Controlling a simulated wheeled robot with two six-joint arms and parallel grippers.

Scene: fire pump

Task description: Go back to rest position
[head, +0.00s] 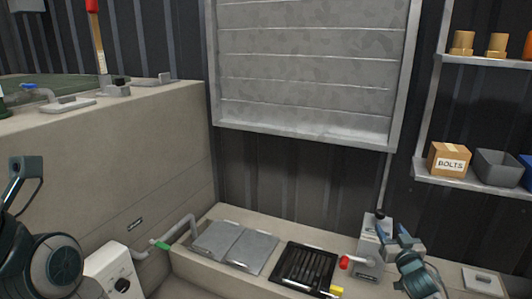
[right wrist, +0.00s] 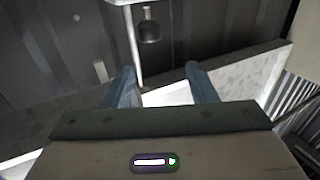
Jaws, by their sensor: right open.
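My right gripper (head: 393,230) is at the lower right of the head view, in front of a grey box (head: 368,258) with a black knob on top. Its two blue fingers are apart, and nothing shows between them. In the right wrist view the open fingers (right wrist: 158,76) point toward a bright ledge and a dark ribbed wall. I cannot tell whether a finger touches the box. My left arm (head: 45,255) shows at the left edge of the head view.
A low bench holds grey lids (head: 235,243), a black grate (head: 306,266) and a red-ended lever (head: 345,262). A pipe (head: 180,232) and white box (head: 115,272) stand left. Shelves at right hold a bolts box (head: 449,160) and a grey bin (head: 497,168).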

